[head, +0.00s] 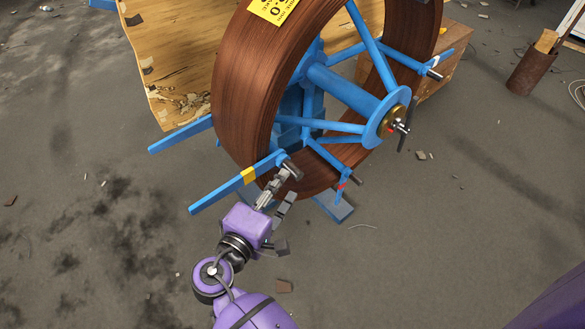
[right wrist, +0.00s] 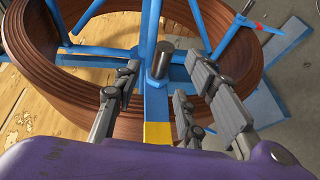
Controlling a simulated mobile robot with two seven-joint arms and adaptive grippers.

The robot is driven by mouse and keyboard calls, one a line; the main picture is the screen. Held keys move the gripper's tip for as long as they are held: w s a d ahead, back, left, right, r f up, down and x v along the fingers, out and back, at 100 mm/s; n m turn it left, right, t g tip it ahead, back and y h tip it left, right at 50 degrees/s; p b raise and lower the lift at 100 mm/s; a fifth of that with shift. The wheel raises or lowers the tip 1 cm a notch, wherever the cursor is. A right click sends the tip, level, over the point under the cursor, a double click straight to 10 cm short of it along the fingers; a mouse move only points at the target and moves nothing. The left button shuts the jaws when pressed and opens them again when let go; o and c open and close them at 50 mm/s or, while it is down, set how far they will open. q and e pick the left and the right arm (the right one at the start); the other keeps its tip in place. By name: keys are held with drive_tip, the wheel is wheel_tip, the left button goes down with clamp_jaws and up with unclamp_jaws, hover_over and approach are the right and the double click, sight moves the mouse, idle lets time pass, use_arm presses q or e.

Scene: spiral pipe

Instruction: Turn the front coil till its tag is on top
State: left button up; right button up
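The brown coil (head: 240,90) sits on a blue reel with spokes and a hub (head: 385,125). A yellow tag (head: 272,8) with black print lies on the coil near the top edge of the head view, partly cut off. My right gripper (head: 279,193) is at the lower front of the reel, at a blue spoke bar (head: 225,191) with a yellow band and a dark peg (head: 291,170). In the right wrist view its fingers (right wrist: 160,90) are apart, one on each side of the bar and peg (right wrist: 163,60), with narrow gaps. My left gripper is out of view.
Other spoke bars stick out past the coil, one with a red band (head: 341,186). A rusty can (head: 531,72) stands at far right. The floor in front is mostly clear, with small debris.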

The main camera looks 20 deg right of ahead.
sight(292, 167)
drive_tip(key=x, duration=0.6)
drive_tip(key=shift+w+d, duration=0.2)
drive_tip(key=shift+d, duration=0.05)
clamp_jaws()
drive_tip(key=shift+r, duration=0.1)
